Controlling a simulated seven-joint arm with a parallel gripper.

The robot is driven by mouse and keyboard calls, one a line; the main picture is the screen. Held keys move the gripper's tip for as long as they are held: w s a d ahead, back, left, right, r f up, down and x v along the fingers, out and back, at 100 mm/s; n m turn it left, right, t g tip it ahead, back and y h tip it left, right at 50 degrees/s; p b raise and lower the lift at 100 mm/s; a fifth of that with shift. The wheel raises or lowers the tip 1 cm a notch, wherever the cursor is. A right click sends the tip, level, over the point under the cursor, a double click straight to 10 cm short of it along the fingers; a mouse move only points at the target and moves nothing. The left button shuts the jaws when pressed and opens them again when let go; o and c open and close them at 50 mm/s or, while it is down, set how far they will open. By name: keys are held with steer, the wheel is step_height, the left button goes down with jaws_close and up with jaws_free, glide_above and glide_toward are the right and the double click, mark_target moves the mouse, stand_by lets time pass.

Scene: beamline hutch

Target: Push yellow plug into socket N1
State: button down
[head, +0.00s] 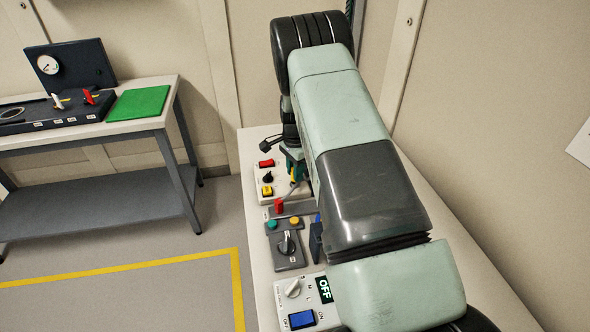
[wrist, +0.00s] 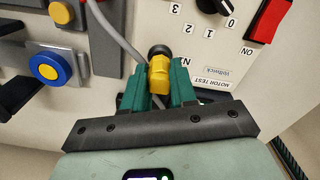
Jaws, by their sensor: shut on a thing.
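My gripper (wrist: 159,72) is shut on the yellow plug (wrist: 159,78), with one green finger on each side of it. A dark round part (wrist: 159,51), the socket or the plug's nose, shows at the plug's far end against the pale panel (wrist: 188,35). I cannot tell whether the plug is seated. A label beginning with "N" sits just right of it, partly hidden by a finger. A grey cable (wrist: 121,40) runs down to the plug. In the head view my gripper (head: 291,158) is over the panel's right side, and the yellow plug (head: 293,178) shows beneath it.
The panel carries a red switch (wrist: 268,20) and a black numbered knob (wrist: 215,4). Control boxes (head: 289,245) stand along the bench nearer the camera. My arm hides much of the bench.

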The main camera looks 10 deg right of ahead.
steer(key=shift+f, duration=0.45)
stand_by(0.3)
steer(key=c, duration=0.8)
jaws_free()
